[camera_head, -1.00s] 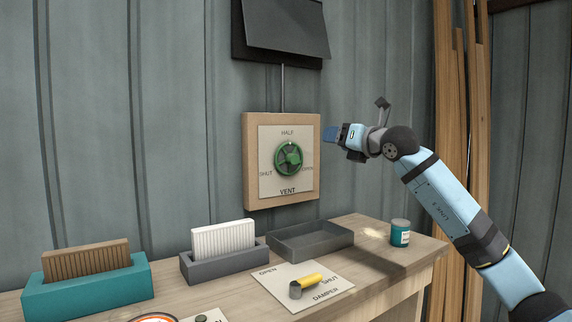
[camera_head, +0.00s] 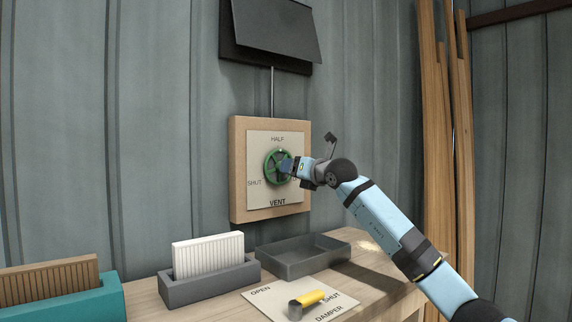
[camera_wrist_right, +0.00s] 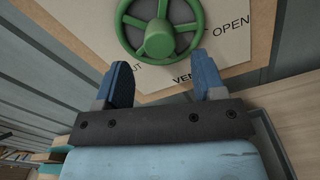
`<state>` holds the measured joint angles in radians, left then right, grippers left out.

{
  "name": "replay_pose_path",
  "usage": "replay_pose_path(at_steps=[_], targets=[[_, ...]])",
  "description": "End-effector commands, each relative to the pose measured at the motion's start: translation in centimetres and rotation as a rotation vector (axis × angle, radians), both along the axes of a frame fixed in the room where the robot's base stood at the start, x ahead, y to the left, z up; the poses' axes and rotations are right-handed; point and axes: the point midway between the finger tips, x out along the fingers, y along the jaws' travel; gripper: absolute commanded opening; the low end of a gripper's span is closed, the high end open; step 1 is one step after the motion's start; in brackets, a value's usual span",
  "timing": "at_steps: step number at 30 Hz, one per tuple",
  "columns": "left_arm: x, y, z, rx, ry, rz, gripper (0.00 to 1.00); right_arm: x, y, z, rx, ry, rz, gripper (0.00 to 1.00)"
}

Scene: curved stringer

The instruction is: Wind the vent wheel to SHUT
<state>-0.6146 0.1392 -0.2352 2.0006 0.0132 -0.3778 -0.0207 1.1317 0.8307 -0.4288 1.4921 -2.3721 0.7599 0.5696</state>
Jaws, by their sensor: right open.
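The green vent wheel (camera_head: 278,166) is mounted on a pale plate (camera_head: 262,198) marked HALF, SHUT and VENT, on a wooden board on the wall. In the right wrist view the wheel (camera_wrist_right: 160,28) is just beyond my fingers, and OPEN shows to its right. My right gripper (camera_head: 287,166) is open in front of the wheel's right part in the head view. In the right wrist view its two blue fingers (camera_wrist_right: 162,82) are spread, with nothing between them. I cannot tell whether they touch the wheel. My left gripper is not in view.
Below is a bench with a grey tray (camera_head: 303,268), a grey holder (camera_head: 212,285) with a white ribbed block, a teal holder (camera_head: 65,309) with a brown block, and a yellow-handled damper lever (camera_head: 308,299). Wooden planks (camera_head: 463,150) lean at right. A dark hood (camera_head: 275,30) hangs above.

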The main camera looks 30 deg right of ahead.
Motion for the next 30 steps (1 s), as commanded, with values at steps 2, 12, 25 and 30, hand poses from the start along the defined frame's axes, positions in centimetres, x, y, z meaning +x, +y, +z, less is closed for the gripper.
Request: replay_pose_path(at_steps=[2,12,25,30], targets=[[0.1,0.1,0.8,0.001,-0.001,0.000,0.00,1.5,0.1,0.4,0.001,0.000,0.000,0.63],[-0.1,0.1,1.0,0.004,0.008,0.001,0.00,4.4,0.4,0.0,-0.001,0.000,0.000,0.63],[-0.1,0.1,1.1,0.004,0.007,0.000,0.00,4.4,0.4,0.0,-0.001,-0.001,0.000,0.22],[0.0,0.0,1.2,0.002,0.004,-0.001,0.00,4.4,0.3,0.0,-0.003,-0.001,0.000,0.14]])
